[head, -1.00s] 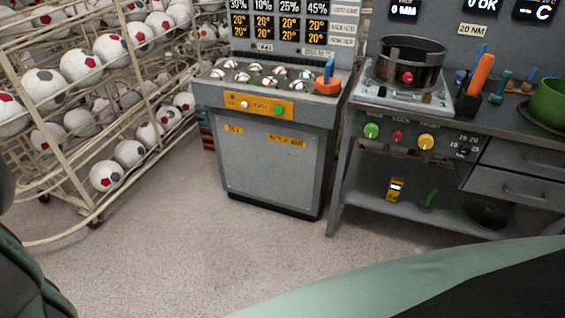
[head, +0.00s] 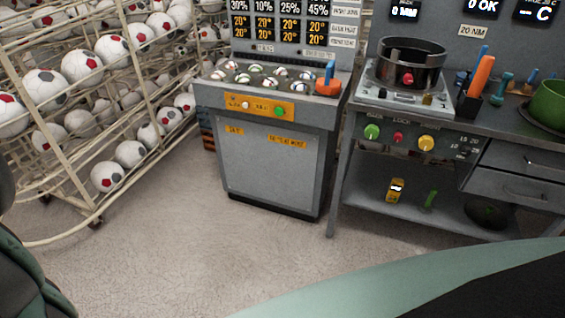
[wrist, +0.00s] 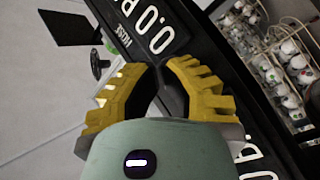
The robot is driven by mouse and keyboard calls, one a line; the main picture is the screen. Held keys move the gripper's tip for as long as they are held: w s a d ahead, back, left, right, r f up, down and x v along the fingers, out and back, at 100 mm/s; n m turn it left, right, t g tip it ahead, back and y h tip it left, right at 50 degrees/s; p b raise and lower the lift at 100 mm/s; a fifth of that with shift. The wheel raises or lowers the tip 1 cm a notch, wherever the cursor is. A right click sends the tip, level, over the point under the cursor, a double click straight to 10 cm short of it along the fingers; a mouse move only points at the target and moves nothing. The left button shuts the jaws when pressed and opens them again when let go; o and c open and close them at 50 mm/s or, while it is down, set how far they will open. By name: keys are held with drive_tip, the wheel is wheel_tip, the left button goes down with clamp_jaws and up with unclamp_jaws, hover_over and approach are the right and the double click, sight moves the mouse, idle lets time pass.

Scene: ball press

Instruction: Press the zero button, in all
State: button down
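The grey cabinet (head: 270,166) has an orange panel (head: 260,105) on its front edge, with a white button (head: 245,104) and a green button (head: 279,112). The bench to its right has a front panel with a green control (head: 372,131), a red control (head: 398,137) and a yellow control (head: 426,143). I cannot read which button is the zero button. My gripper (wrist: 158,67) shows in the wrist view. Its yellow-backed fingers draw together at the tips, with nothing visible held. Behind it is a black display (wrist: 152,25) with white digits "0.0".
A wire rack (head: 75,178) of soccer balls stands at the left. A dark metal ring (head: 410,50) sits on the bench plate; an orange-handled tool (head: 480,72) and green pot (head: 548,103) stand right of it. The floor (head: 190,240) before the cabinet is clear.

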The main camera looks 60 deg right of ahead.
drive_tip(key=shift+w+d, duration=0.2)
drive_tip(key=shift+d, duration=0.3)
drive_tip(key=shift+d, duration=0.1)
drive_tip(key=shift+w+d+p, duration=0.2)
drive_tip(key=shift+d+p, duration=0.05)
drive_tip(key=shift+d, duration=0.55)
drive_tip(key=shift+w+d+p, duration=0.2)
drive_tip(key=shift+d+p, duration=0.05)
drive_tip(key=shift+d, duration=0.5)
drive_tip(key=shift+w+d+p, duration=0.2)
drive_tip(key=shift+d+p, duration=0.05)
drive_tip(key=shift+d, duration=0.55)
